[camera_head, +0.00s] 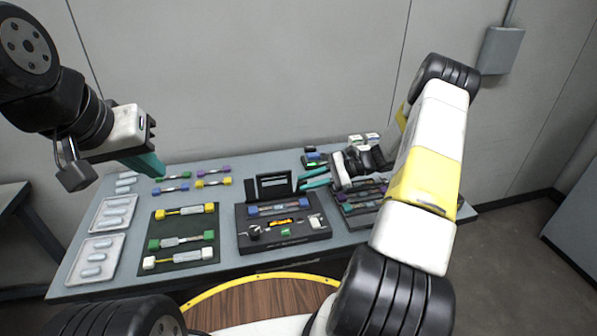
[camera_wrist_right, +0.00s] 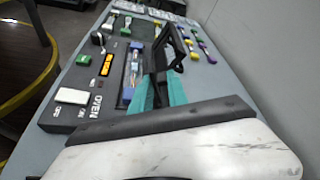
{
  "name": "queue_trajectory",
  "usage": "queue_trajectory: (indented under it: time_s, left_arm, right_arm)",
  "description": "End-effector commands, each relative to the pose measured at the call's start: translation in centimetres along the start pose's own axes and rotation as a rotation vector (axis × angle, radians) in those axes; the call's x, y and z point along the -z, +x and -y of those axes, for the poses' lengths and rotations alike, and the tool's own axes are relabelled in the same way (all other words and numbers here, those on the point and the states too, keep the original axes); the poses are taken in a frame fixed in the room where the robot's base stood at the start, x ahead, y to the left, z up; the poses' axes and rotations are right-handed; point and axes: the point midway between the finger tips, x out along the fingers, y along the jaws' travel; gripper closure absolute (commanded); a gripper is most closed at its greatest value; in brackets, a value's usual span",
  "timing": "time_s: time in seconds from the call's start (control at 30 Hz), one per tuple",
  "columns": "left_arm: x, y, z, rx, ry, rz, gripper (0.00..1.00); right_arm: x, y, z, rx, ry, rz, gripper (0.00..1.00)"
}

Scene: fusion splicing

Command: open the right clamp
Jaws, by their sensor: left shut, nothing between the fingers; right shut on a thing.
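The black splicer (camera_head: 243,240) stands in the middle of the table with its framed lid (camera_head: 271,186) raised; the lid also shows in the right wrist view (camera_wrist_right: 179,45). A blue-ended fibre piece (camera_head: 280,209) lies across the splicer. My right gripper (camera_head: 303,185) reaches in from the right, its teal fingers (camera_wrist_right: 155,90) close together at the splicer's right end beside the lid. They are shut on a small dark part there, seemingly the right clamp, mostly hidden by the fingers. My left gripper (camera_head: 158,168) is shut and empty above the table's left side.
The splicer's front has a green button (camera_head: 285,232), an orange display (camera_wrist_right: 106,65) and a white switch (camera_wrist_right: 72,96). A dark mat (camera_head: 182,229) with coloured fibre pieces lies left. White trays (camera_head: 97,262) line the left edge. Another dark holder (camera_head: 352,222) stands right.

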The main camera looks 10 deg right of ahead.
Motion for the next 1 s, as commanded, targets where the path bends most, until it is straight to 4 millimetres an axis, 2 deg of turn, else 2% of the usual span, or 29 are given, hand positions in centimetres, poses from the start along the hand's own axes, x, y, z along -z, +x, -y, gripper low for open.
queue_trajectory:
  time_s: [0.03,0.6,1.0]
  left_arm:
    - [0.0,0.0,0.0,0.0,0.0,0.0,1.0]
    - [0.0,0.0,0.0,0.0,0.0,0.0,1.0]
    - [0.0,0.0,0.0,0.0,0.0,0.0,1.0]
  right_arm:
    - [0.0,0.0,0.7,-0.011,0.03,-0.002,1.0]
    - [1.1,0.5,2.7,-0.198,0.49,-0.001,1.0]
    - [1.6,0.6,3.2,-0.261,0.648,0.0,1.0]
